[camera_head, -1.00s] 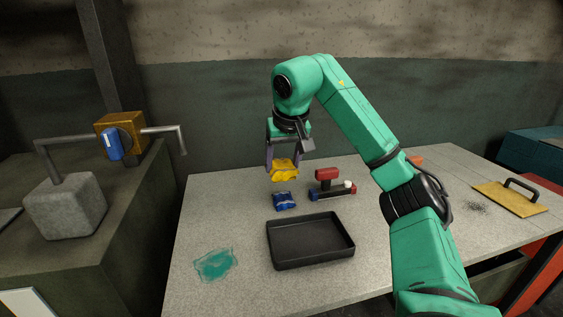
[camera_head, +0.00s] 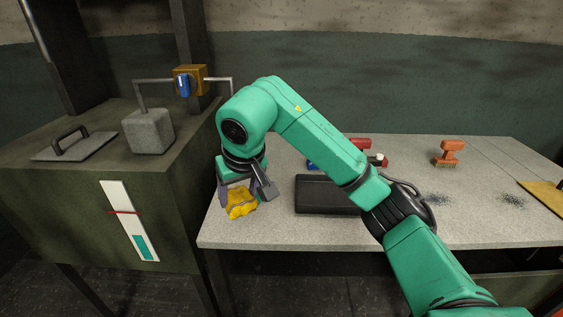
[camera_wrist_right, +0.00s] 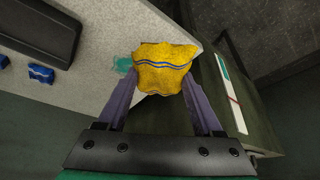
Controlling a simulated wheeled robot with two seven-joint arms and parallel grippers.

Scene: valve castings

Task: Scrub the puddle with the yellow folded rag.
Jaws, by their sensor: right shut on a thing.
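The yellow folded rag (camera_head: 241,204) hangs from my right gripper (camera_head: 241,196) at the table's left end. In the right wrist view the rag (camera_wrist_right: 163,68), with blue stripes, sits between the two fingers of the right gripper (camera_wrist_right: 160,82), which is shut on it. The teal puddle (camera_wrist_right: 123,64) shows partly just left of the rag in that view; the rag may cover some of it. The puddle is hidden in the head view. I cannot tell whether the rag touches the table. My left gripper is not in view.
A black tray (camera_head: 322,197) lies right of the rag, partly behind my arm. A blue folded cloth (camera_wrist_right: 41,74) shows in the wrist view. A dark green cabinet (camera_head: 185,215) stands left of the table.

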